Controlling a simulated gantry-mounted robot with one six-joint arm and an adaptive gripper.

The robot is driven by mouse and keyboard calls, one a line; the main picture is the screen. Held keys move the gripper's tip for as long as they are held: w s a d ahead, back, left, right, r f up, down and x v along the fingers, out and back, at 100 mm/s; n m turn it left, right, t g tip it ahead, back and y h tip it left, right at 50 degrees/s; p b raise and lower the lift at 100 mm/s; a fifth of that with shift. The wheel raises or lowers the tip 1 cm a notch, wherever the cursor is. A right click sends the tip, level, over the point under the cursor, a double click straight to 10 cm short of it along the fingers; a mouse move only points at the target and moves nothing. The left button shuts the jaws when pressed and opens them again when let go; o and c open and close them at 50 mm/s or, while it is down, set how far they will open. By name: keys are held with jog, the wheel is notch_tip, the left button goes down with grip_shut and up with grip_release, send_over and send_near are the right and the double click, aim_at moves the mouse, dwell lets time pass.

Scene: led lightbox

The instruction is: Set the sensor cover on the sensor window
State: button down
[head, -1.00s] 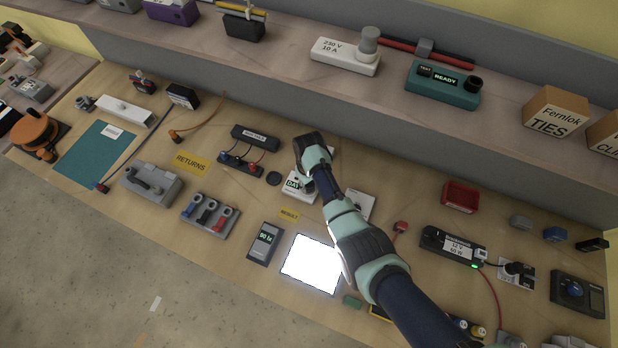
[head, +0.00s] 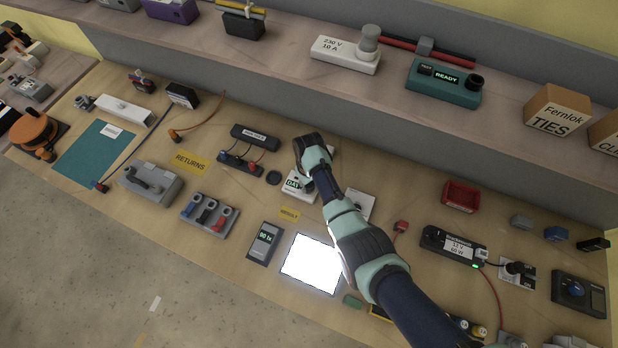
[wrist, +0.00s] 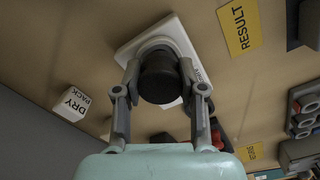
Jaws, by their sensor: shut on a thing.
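The dark, round sensor cover (wrist: 160,80) is between the two fingers of my gripper (wrist: 160,92) in the wrist view. My gripper is shut on its sides. Beyond the cover is a white square unit with a raised round collar (wrist: 153,43). The cover overlaps this collar in the picture, and the sensor window itself is hidden. I cannot tell whether the cover touches the unit. In the head view, the white unit (head: 293,188) shows a "DAY" display. My wrist and hand hide the fingertips and the cover there.
A black disc (head: 273,178) lies left of the unit. A white plate (head: 358,204) is to its right. A power strip (head: 240,163) with cables, a lux meter (head: 264,243) and a lit panel (head: 312,265) are nearby. The wrist view shows a "DRY PACK" box (wrist: 72,103).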

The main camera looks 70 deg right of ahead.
jog(key=shift+f, duration=0.4)
jog(key=c, duration=0.6)
grip_release()
jog(key=shift+r, duration=0.1)
notch_tip(320, 180, up, 8)
jog(key=p, duration=0.7)
